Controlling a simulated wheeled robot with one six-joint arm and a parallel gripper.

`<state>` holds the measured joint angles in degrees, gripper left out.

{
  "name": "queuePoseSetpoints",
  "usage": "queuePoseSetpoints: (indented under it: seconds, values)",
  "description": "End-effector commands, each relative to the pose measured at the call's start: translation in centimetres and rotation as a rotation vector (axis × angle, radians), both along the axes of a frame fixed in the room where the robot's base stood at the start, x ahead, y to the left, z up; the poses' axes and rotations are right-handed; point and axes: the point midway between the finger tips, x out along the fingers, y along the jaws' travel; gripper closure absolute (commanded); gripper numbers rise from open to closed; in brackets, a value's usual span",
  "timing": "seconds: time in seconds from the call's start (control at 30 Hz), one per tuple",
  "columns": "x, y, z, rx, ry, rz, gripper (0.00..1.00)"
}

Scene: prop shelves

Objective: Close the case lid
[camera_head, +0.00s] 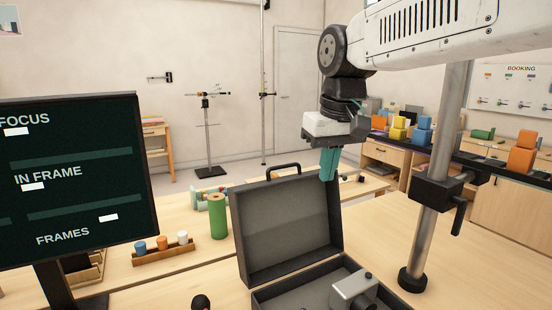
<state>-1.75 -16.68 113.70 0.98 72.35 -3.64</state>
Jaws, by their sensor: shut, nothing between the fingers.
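The dark case has its lid (288,232) standing open, tilted back a little from upright, with a handle on its top edge. The case's lower part (262,297) sits on the table at the bottom of the view and is partly cut off. A grey camera-like object (353,288) lies inside it. My gripper (328,166) points down with its teal fingers together and empty. In the picture it overlaps the lid's upper right edge; I cannot tell whether it touches the lid.
A metal post (439,185) with a black clamp stands right of the case. A dark monitor (75,175) blocks the left. A green cylinder (217,217) and a wooden rack (162,254) with small jars stand left of the lid. The table right of the case is mostly clear.

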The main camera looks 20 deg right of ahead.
Motion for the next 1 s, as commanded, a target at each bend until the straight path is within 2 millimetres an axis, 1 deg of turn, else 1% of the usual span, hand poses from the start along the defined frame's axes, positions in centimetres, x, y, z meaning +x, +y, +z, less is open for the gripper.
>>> queuePoseSetpoints:
  seconds: [0.03, 0.07, 0.1, 0.17, 0.2, 0.3, 0.4, 0.5, 0.6, 0.67, 0.77, 1.0]
  values:
    - [3.6, 0.4, 1.0, 0.001, -0.005, 0.015, 1.00]
    - [5.4, 0.6, 1.6, 0.002, -0.013, 0.024, 1.00]
    - [7.9, 0.8, 2.3, 0.003, -0.021, 0.035, 1.00]
    - [11.5, 1.2, 3.1, 0.004, -0.034, 0.051, 1.00]
    - [13.7, 1.4, 3.4, 0.004, -0.041, 0.060, 1.00]
    - [18.5, 1.8, 3.9, 0.006, -0.059, 0.079, 1.00]
    - [21.9, 2.1, 4.0, 0.007, -0.073, 0.094, 1.00]
    - [24.0, 2.4, 3.9, 0.008, -0.082, 0.104, 1.00]
    - [25.0, 2.4, 3.7, 0.008, -0.086, 0.107, 1.00]
    - [25.3, 2.5, 3.4, 0.008, -0.087, 0.108, 1.00]
    - [25.6, 2.5, 2.2, 0.008, -0.086, 0.108, 1.00]
    - [26.9, 2.7, -2.6, 0.008, -0.085, 0.107, 1.00]
